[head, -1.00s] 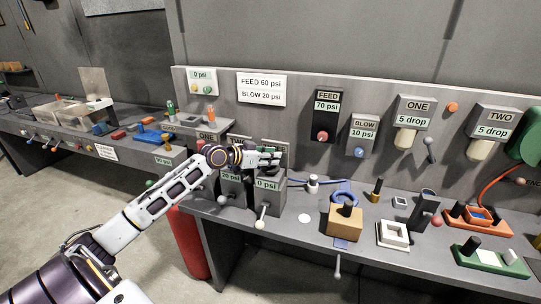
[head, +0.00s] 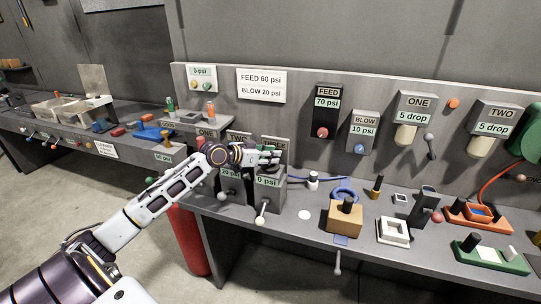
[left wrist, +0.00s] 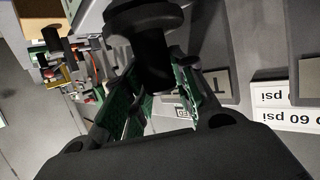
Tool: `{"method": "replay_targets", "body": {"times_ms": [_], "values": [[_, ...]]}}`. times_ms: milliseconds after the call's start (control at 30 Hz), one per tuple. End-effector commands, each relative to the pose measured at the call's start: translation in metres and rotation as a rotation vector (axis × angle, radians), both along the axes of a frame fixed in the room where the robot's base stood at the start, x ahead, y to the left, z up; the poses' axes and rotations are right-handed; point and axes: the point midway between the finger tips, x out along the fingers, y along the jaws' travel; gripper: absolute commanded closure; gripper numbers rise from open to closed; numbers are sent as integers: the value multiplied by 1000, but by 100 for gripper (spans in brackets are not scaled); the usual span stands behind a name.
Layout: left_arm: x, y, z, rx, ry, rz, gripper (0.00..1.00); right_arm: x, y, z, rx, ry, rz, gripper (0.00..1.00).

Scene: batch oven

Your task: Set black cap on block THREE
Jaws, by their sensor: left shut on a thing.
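Block THREE (head: 267,192) is the grey box with a "0 psi" display at the right end of the row of blocks. Its name plate (head: 275,142) stands behind, partly covered by my gripper. My right gripper is not in view.
Block TWO (head: 232,186) stands close on the left. A white-topped post (head: 313,182), a tan block (head: 345,218) and a white square frame (head: 393,231) are on the bench to the right. A lever (head: 262,210) sticks out in front of block THREE. The upright panel is behind.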

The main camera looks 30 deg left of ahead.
Motion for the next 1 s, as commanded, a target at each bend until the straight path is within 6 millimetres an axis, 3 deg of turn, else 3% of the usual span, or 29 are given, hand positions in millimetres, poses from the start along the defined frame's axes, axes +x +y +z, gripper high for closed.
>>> {"method": "replay_targets", "body": {"times_ms": [967, 1000], "values": [[0, 0, -9, 0, 0, 0, 98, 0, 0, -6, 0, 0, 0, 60], [0, 0, -9, 0, 0, 0, 71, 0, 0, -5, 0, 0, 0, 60]]}}
